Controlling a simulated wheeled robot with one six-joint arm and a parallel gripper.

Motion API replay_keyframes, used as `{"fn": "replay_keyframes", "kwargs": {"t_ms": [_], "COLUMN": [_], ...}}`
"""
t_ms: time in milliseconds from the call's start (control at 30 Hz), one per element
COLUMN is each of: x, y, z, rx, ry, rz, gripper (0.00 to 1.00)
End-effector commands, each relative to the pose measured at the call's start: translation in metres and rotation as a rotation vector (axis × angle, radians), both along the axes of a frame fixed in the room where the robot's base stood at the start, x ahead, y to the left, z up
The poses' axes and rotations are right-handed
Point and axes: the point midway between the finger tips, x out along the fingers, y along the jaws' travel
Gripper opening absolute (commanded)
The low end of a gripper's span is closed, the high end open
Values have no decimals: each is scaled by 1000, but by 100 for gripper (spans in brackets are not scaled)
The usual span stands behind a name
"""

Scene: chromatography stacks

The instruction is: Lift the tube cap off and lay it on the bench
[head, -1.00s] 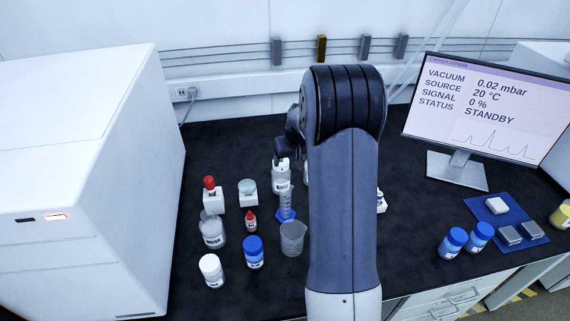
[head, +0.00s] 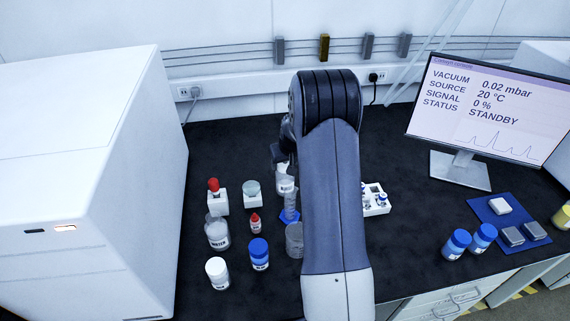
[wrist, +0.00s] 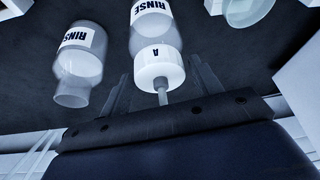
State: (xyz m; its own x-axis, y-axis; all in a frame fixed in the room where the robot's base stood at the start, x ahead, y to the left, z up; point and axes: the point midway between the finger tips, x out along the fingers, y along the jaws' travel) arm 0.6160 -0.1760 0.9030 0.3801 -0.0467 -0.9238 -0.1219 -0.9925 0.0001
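In the wrist view, which is upside down, my gripper (wrist: 160,72) has its two fingers spread apart. A white cap marked A (wrist: 158,68) with a thin grey stem shows between them, with dark gaps on both sides. It appears to sit on a clear bottle labelled RINSE (wrist: 150,38); I cannot tell if this is the tube cap. A second RINSE bottle (wrist: 77,62) without a visible cap stands beside it. In the head view my gripper (head: 279,155) is mostly hidden by my arm, above a labelled clear bottle (head: 286,184).
A red-topped item (head: 213,186) stands in a white holder at left, near blue-capped (head: 259,252) and white-capped (head: 217,270) jars. A white rack (head: 377,208) with small vials is right of my arm. A monitor (head: 490,110) stands at right. The bench between rack and monitor is clear.

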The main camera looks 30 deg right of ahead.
Motion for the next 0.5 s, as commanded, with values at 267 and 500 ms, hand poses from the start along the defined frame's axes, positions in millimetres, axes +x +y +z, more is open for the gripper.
{"fn": "replay_keyframes", "kwargs": {"t_ms": [267, 500], "x": [0, 0], "y": [0, 0], "z": [0, 0], "rx": [0, 0], "ry": [0, 0], "rz": [0, 0], "gripper": [37, 25]}}
